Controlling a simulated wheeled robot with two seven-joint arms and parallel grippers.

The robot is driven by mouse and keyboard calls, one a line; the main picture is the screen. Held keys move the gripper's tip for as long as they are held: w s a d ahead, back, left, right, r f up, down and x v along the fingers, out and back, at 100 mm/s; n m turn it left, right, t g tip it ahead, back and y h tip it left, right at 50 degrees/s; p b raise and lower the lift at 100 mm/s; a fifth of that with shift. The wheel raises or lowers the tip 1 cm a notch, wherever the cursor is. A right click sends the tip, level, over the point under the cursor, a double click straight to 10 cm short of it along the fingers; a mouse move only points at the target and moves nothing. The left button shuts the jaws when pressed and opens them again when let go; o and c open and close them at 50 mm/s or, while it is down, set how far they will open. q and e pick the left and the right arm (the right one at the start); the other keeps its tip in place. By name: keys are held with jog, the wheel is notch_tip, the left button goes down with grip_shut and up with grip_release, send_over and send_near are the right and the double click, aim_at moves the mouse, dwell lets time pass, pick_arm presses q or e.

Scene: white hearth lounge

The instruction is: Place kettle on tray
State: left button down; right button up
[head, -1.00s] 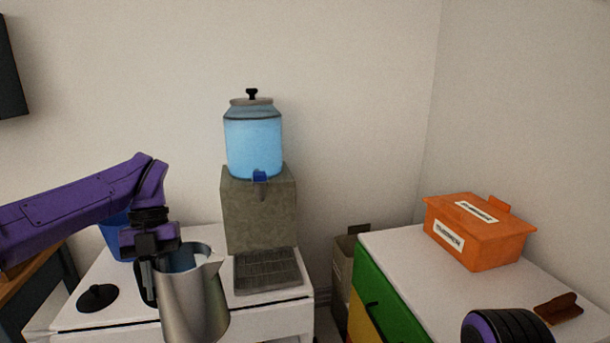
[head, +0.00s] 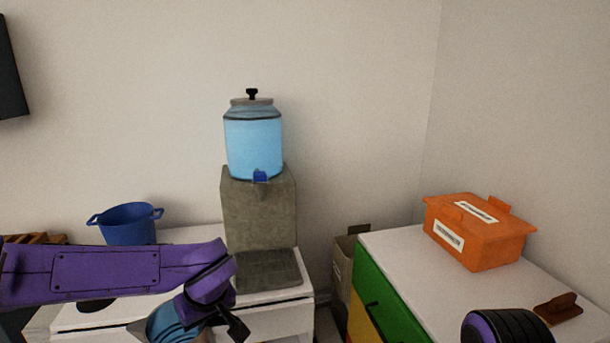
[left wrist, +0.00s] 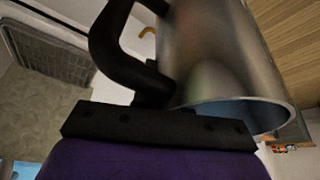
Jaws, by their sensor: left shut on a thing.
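The kettle (left wrist: 215,55) is a brushed metal jug with a black handle (left wrist: 115,40). In the left wrist view it fills the upper middle, its open rim towards the lower right with a bluish inside. My left gripper (left wrist: 155,125) is shut on the handle. In the head view my purple left forearm crosses low over the white counter and the kettle is mostly hidden or out of frame. A grey ridged tray (head: 267,271) lies in front of the water dispenser's stone block. It also shows in the left wrist view (left wrist: 48,55). My right gripper is not in view.
The water dispenser (head: 253,145) stands on a stone block (head: 258,212). A blue pot (head: 128,225) is at the back left of the white counter. An orange box (head: 477,235) and a brown object (head: 558,308) are on the right cabinet (head: 395,250). A gap separates counter and cabinet.

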aim_at(211, 342)
pick_arm(q)
jog(key=f+m, duration=0.1)
jog(key=m, duration=0.1)
jog(key=s+f+m+h, duration=0.1)
jog(key=f+m, duration=0.1)
jog(key=d+f+m+t+h, duration=0.1)
jog(key=m, duration=0.2)
jog(key=shift+s+f, duration=0.2)
jog(key=shift+s, duration=0.1)
jog(key=shift+m+h, duration=0.4)
jog(key=shift+m, duration=0.2)
jog(key=f, duration=0.1)
jog(key=s+a+f, duration=0.1)
jog(key=f, duration=0.1)
jog(key=shift+s+a+f, duration=0.15)
jog(key=shift+s+f, duration=0.05)
jog(key=shift+s, duration=0.15)
jog(key=shift+w+r, duration=0.1)
jog(key=shift+r, duration=0.1)
